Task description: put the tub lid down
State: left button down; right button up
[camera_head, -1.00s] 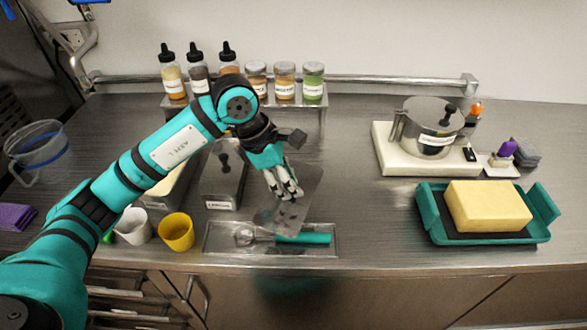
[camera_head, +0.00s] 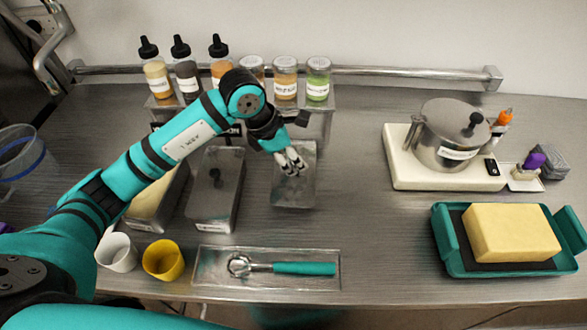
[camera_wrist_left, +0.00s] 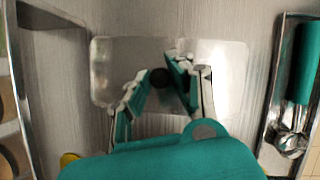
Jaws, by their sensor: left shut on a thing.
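The tub lid (camera_head: 294,192) is a flat grey metal plate with a dark knob. In the head view it lies roughly level over the counter, right of the tubs and behind the scoop tray; I cannot tell whether it touches the counter. My left gripper (camera_head: 291,165) is above it, shut on its knob. In the left wrist view the lid (camera_wrist_left: 225,75) spreads under the fingers, with the dark knob (camera_wrist_left: 160,77) between the fingertips. An open tub with pale contents (camera_head: 153,203) and a lidded tub (camera_head: 214,198) stand to the left. My right gripper is not in view.
A tray (camera_head: 205,283) holds a teal-handled scoop (camera_head: 290,268) in front. White (camera_head: 117,254) and yellow (camera_head: 163,261) cups stand left of it. A bottle rack (camera_head: 318,122) is behind. A pot (camera_head: 448,138) and a teal butter tray (camera_head: 449,240) are at right. Counter between is clear.

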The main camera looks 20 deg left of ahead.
pick_arm(q)
jog(key=shift+f, duration=0.7)
notch_tip(320, 180, down, 4)
jog(key=shift+r+p, duration=0.1)
jog(key=shift+p, duration=0.4)
jog(key=c, duration=1.5)
grip_release()
jog(key=shift+w, duration=0.1)
jog(key=o, duration=0.3)
jog(key=shift+o, duration=0.2)
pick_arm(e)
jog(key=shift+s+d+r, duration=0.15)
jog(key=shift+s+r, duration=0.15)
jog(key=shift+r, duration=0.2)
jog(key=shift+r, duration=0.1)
